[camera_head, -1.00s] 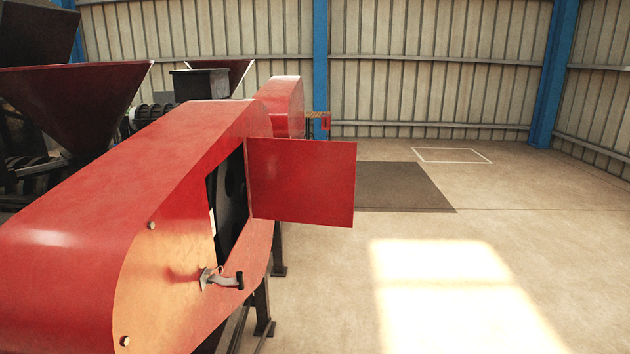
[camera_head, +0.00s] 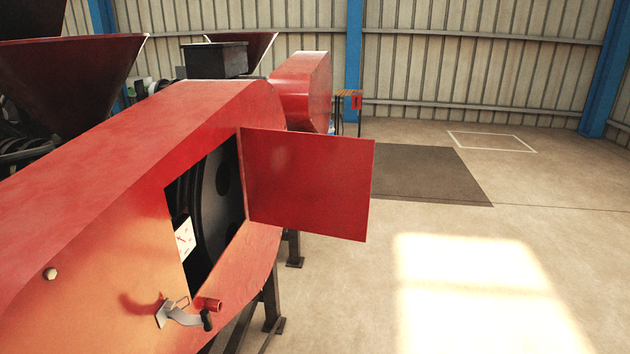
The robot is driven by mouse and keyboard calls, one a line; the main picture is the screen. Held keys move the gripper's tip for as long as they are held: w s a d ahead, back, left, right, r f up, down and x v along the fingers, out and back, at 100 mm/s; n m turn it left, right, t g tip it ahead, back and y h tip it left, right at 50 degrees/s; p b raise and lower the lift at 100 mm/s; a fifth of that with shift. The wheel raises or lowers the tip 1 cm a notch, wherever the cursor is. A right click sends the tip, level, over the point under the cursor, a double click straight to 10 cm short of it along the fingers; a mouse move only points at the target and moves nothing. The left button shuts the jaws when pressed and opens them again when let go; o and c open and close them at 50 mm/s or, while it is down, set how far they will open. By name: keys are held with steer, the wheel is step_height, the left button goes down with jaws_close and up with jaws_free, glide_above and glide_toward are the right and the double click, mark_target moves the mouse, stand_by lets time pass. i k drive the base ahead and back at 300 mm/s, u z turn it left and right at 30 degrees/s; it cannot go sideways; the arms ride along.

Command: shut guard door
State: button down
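The guard door (camera_head: 308,182) is a flat red panel, hinged at the far edge of an opening in the red belt guard (camera_head: 130,140). It stands open, swung out to the right over the floor. Through the opening (camera_head: 212,195) I see a dark wheel and a small white label (camera_head: 184,238). A grey latch handle with a black grip (camera_head: 186,316) sits on the guard face below the opening's near side. A short red tube (camera_head: 208,304) is beside it. My gripper is not in view.
A second red guard (camera_head: 303,92), a dark red hopper (camera_head: 70,80) and a black box (camera_head: 215,60) stand behind. Metal legs (camera_head: 272,300) hold up the guard. The concrete floor to the right is clear, with a dark mat (camera_head: 425,172) and a sunlit patch (camera_head: 480,290).

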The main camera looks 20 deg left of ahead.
mark_target(318, 184)
steer(key=i, duration=3.35)
steer(key=u, duration=1.95)
